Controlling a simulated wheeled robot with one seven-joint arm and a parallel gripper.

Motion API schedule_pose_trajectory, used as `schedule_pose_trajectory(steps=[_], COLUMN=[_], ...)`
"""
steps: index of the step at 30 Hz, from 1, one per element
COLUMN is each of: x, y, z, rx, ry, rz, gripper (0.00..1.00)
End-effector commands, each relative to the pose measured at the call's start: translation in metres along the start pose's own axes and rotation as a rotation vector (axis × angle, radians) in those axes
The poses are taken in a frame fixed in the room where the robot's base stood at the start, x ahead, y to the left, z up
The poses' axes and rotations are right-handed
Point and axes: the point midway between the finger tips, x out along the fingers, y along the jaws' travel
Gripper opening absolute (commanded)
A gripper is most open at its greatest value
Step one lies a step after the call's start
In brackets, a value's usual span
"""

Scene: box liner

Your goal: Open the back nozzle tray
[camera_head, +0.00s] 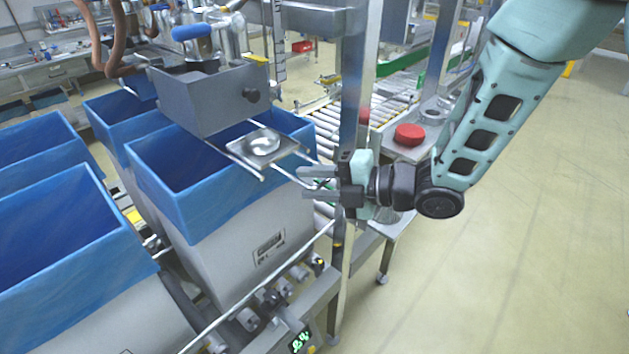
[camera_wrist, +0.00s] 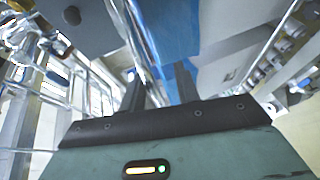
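The back nozzle tray (camera_head: 275,155) is a small metal plate with a round shiny dish, on thin rails below the grey nozzle housing (camera_head: 212,98). It juts out over the blue-lined box beneath. Its rails reach right toward my gripper (camera_head: 319,183). My gripper points left, its two fingers apart, at the rail ends near the metal post. In the wrist view my gripper (camera_wrist: 160,88) shows two dark fingers with a gap between them. A thin bright bar shows near that gap; I cannot tell whether the fingers touch it. The housing knob (camera_wrist: 72,15) shows there at upper left.
The blue-lined box (camera_head: 215,200) stands under the housing, with another lined box (camera_head: 75,250) at front left. A metal post (camera_head: 352,90) rises right behind my gripper. A red button (camera_head: 409,134) sits on a ledge to its right. The floor at right is clear.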

Motion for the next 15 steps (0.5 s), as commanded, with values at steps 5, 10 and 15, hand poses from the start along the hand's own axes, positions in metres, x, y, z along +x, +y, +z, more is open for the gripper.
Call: schedule_pose_trajectory(steps=[5,10,15], x=[0.0003,0.0004,0.0004], y=[0.0010,0.0023,0.0030], z=[0.0001,0.0003,0.0004], rx=[-0.001,-0.002,-0.002], ry=[0.000,0.000,0.000], rz=[0.002,0.004,0.006], gripper=[0.30,0.30,0.30])
